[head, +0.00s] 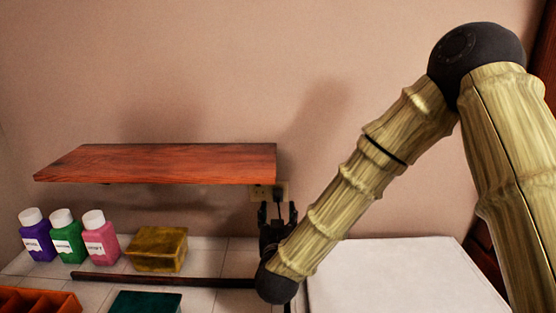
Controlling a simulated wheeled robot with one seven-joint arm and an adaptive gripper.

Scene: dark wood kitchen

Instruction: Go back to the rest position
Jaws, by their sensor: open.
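My gripper (278,211) shows in the head view just right of the wooden shelf's right end, in front of the wall. Its two dark fingers point up and away and stand apart, with nothing seen between them. My bamboo-textured arm comes down to it from the upper right. The lower part of the gripper is partly hidden by my dark wrist joint.
A wooden shelf (165,163) hangs on the wall. Below it stand purple (38,240), green (68,242) and pink (101,242) bottles and a yellow box (158,249). A dark rod (165,281), teal block (145,302) and orange tray (38,300) lie nearer. A white surface (400,275) is clear.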

